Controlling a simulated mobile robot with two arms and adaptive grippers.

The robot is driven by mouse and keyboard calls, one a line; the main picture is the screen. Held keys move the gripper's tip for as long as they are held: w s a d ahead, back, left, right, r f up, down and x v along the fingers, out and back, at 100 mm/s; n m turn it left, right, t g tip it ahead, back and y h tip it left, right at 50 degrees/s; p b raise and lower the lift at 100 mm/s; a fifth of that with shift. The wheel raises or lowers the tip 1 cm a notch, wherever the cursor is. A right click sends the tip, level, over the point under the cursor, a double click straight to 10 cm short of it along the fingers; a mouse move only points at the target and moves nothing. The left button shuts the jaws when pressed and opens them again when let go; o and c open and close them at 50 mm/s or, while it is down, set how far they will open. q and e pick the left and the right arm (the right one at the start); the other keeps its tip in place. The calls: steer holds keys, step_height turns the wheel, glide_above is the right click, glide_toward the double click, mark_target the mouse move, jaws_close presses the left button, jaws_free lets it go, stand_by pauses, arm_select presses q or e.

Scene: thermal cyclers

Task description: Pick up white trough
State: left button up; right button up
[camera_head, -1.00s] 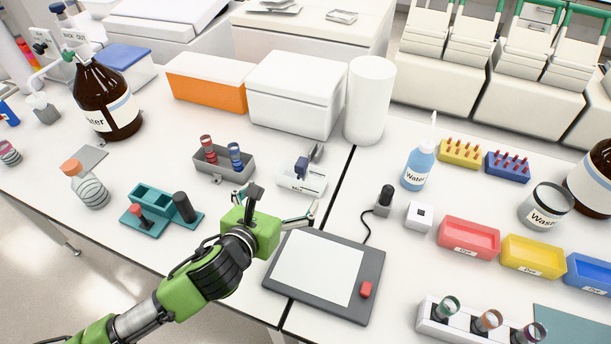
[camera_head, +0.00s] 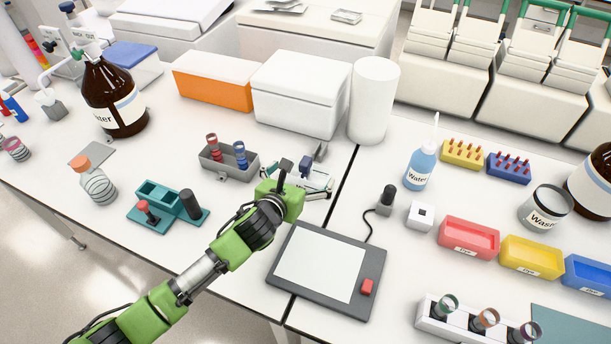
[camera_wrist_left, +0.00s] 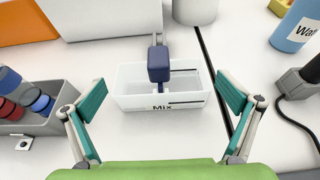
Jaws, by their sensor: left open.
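In the head view the trough (camera_head: 318,181) is partly hidden behind my left gripper (camera_head: 308,190). My left gripper (camera_wrist_left: 160,112) is open and empty. Its teal fingertips are on either side of the trough's near part, with gaps to both sides, and do not touch it. My right gripper is not in view.
A grey rack (camera_head: 224,170) with red and blue items stands left of the trough. A grey tablet-like pad (camera_head: 326,265) lies in front. A white box (camera_head: 300,100) and a white cylinder (camera_head: 373,105) stand behind. A water bottle (camera_head: 421,165) is to the right.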

arm_select(q)
steer(key=shift+x, duration=1.25)
steer(key=shift+s, duration=0.1)
steer(key=c, duration=1)
steer(key=shift+o, duration=0.2)
